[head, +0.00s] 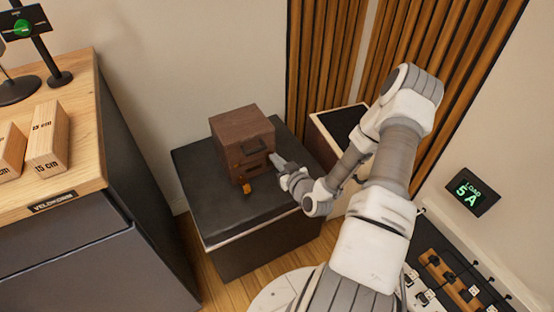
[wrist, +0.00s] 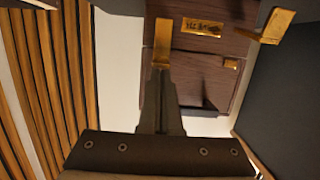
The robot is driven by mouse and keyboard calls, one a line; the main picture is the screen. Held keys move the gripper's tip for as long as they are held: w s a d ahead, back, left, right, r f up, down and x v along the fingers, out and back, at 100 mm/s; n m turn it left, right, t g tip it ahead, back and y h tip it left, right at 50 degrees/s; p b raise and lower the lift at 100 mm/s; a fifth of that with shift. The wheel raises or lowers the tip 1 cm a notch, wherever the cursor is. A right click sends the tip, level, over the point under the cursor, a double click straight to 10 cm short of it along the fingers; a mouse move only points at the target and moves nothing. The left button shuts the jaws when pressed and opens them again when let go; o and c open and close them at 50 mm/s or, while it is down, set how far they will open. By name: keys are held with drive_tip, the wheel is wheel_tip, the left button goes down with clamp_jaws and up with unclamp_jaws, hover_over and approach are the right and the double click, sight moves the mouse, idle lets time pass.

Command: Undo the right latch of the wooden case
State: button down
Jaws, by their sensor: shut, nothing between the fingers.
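The brown wooden case (head: 240,138) stands on a dark-topped low cabinet, its front towards me. In the wrist view the case front (wrist: 215,95) shows a seam and a gold nameplate (wrist: 202,27). The right latch (wrist: 161,42) is a gold strip lying flat across the seam. The left latch (wrist: 277,25) sticks out from the front, apart from its small gold catch (wrist: 231,64); it also shows in the head view (head: 247,189). My gripper (head: 275,160) is shut and empty at the case's right front. Its fingertips (wrist: 160,72) are at the right latch's end; I cannot tell whether they touch.
The dark cabinet top (head: 205,205) has free room in front and left of the case. A wooden-topped bench (head: 75,120) with wooden blocks stands at left. A wooden slat panel (head: 325,60) and a second dark-topped box (head: 340,123) are behind and right.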

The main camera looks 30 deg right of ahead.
drive_tip(key=shift+g, duration=0.4)
drive_tip(key=s+f, duration=0.1)
drive_tip(key=f, duration=0.1)
drive_tip(key=s+f+b, duration=0.1)
drive_tip(key=f, duration=0.1)
drive_tip(key=shift+s+f, duration=0.15)
drive_tip(key=shift+s, duration=0.05)
drive_tip(key=shift+w+f, duration=0.1)
drive_tip(key=shift+w, duration=0.1)
drive_tip(key=shift+r, duration=0.3)
drive_tip(key=shift+s+r+p, duration=0.35)
drive_tip(key=shift+s+r, duration=0.2)
drive_tip(key=shift+s, duration=0.05)
drive_tip(key=shift+p+v, duration=0.55)
drive_tip(key=shift+v, duration=2.4)
drive_tip(key=shift+r, duration=0.15)
